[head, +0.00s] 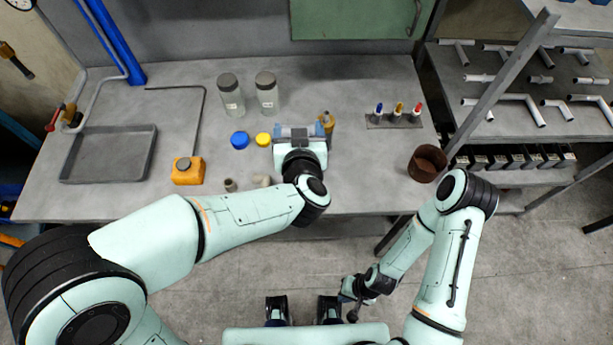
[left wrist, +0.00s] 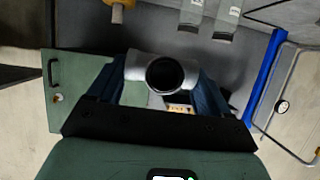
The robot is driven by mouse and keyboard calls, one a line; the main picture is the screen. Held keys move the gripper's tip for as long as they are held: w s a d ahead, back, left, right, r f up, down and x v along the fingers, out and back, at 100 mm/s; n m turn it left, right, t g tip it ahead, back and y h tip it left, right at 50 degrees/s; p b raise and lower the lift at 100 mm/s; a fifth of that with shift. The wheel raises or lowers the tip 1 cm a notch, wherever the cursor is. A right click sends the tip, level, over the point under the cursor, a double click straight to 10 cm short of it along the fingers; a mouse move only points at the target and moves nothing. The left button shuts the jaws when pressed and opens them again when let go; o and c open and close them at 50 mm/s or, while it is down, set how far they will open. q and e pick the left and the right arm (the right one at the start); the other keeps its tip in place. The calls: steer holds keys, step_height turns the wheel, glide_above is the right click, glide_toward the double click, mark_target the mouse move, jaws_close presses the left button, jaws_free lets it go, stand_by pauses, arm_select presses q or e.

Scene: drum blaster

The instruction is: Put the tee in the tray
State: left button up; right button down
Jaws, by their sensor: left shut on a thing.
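My left gripper (head: 298,132) is over the middle of the workbench, its blue fingers shut on a grey pipe tee. The tee (left wrist: 140,68) shows in the left wrist view between the fingers, with one round dark opening facing the camera. In the head view the wrist and fingers hide most of the tee. The tray (head: 108,153) is a shallow, empty dark grey tray at the left of the bench, well apart from the gripper. My right gripper (head: 350,290) hangs low in front of the bench, and its jaws are too small to read.
An orange container (head: 188,171) stands between tray and gripper. Blue (head: 240,140) and yellow (head: 264,139) lids, two jars (head: 231,96) and small fittings (head: 230,185) are nearby. A thin bent rod (head: 200,110) lies behind. A rusty can (head: 427,163) stands at right.

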arm_select(q)
steer(key=shift+a+f, duration=0.1)
steer(key=shift+f, duration=0.05)
step_height(320, 180, down, 15)
steer(key=b, duration=0.6)
steer(key=shift+f+b, duration=0.4)
steer(key=shift+f, duration=1.7)
steer(key=shift+f, duration=0.1)
steer(key=shift+f, duration=0.15)
steer(key=o, duration=1.2)
